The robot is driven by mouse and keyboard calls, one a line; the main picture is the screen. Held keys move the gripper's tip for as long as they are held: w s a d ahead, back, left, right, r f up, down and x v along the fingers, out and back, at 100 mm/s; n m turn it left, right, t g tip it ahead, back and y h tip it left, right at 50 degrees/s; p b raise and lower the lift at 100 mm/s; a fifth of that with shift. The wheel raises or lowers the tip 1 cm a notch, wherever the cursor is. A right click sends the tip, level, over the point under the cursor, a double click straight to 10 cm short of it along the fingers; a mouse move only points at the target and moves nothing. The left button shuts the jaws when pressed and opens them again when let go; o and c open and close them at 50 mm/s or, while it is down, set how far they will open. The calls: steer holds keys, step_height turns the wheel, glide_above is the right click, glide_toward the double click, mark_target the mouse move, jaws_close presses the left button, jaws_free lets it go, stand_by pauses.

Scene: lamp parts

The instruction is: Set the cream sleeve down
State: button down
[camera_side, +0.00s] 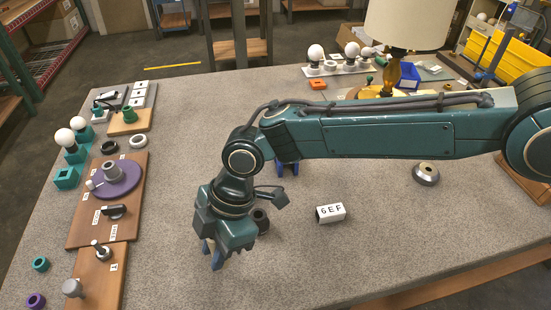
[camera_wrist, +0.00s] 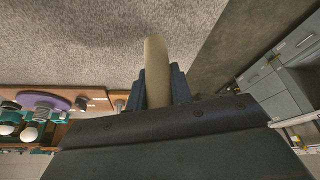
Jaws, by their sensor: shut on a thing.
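The cream sleeve (camera_wrist: 155,62) shows in the wrist view as a smooth, pale, rounded piece between my two blue-grey fingers. My gripper (camera_wrist: 159,90) is shut on it, and it sticks out past the fingertips. The grey speckled table fills the view beyond it; I cannot tell how far the sleeve is above the table. In the side view my gripper (camera_side: 212,254) points down over the front left part of the table. The sleeve cannot be made out there and seems hidden by the gripper.
Wooden boards (camera_side: 130,207) with a purple disc (camera_side: 118,180) and dark fittings lie left of the gripper. A dark ring (camera_side: 261,220) stands close on its right, then a white block marked 6EF (camera_side: 331,213). A metal part (camera_side: 426,173) stands further right. The front middle is clear.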

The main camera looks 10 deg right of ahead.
steer(key=shift+f, duration=2.15)
steer(key=shift+f, duration=0.15)
steer(key=c, duration=1.3)
jaws_free()
steer(key=shift+o, duration=0.2)
steer(key=v, duration=1.2)
steer(key=shift+r, duration=0.2)
